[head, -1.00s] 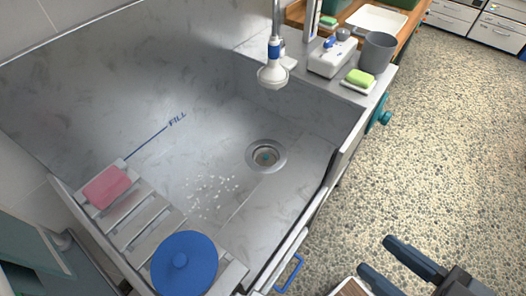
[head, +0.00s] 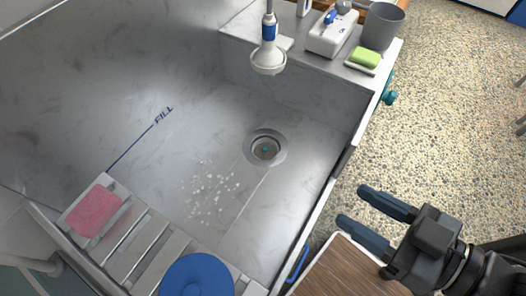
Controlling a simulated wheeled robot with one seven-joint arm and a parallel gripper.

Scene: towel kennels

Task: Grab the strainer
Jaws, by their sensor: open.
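My gripper (head: 353,206) is open and empty, with two dark blue-grey fingers. It is outside the sink, to the right of its front wall and to the lower right of the strainer, well apart from it.
The sink's right wall (head: 318,212) stands between my gripper and the drain. A shower head (head: 268,58) hangs above the basin. A blue round lid (head: 197,276) and a pink sponge (head: 94,211) rest on slats at lower left. A wooden surface (head: 345,272) lies below my gripper.

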